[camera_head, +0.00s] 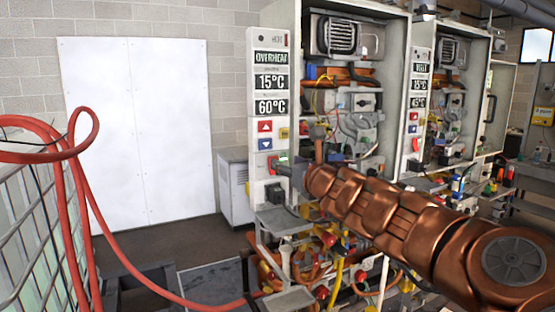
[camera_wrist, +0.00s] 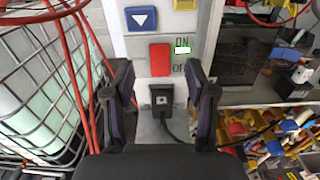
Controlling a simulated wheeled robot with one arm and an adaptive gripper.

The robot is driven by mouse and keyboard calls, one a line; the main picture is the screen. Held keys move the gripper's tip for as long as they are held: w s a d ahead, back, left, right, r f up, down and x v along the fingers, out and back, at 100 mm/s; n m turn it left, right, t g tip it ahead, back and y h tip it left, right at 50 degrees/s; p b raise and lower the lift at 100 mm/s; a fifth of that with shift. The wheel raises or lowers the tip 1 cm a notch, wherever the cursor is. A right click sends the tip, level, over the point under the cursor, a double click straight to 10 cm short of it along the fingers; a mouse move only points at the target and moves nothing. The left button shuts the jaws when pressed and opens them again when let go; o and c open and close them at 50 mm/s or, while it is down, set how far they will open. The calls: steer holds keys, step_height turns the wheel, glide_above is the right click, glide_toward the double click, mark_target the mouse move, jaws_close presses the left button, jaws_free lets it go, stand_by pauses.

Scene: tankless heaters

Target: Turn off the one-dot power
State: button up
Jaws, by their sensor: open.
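The nearest heater (camera_head: 258,130) has a white front panel with displays reading OVERHEAT, 15°C and 60°C. Low on this panel, in the wrist view, a red rocker switch (camera_wrist: 160,60) sits beside ON and OFF labels with a green lit indicator (camera_wrist: 183,50) by ON. Below it is a black power socket (camera_wrist: 162,97) with a cable; I cannot make out any dot count. My gripper (camera_wrist: 160,80) is open and empty, with its fingers either side of the switch and socket area. In the head view my gripper (camera_head: 288,172) is at the panel's lower part, partly hiding it.
A second heater (camera_head: 420,90) stands to the right with a similar panel. A red hose (camera_head: 85,190) loops across the left over a wire cage (camera_head: 30,220). Pipes and yellow fittings crowd below the heater. A blue down button (camera_wrist: 141,19) is above the switch.

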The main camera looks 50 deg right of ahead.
mark_target(274, 157)
steer(key=shift+b+x, duration=0.3)
steer(key=shift+x, duration=2.8)
jaws_close()
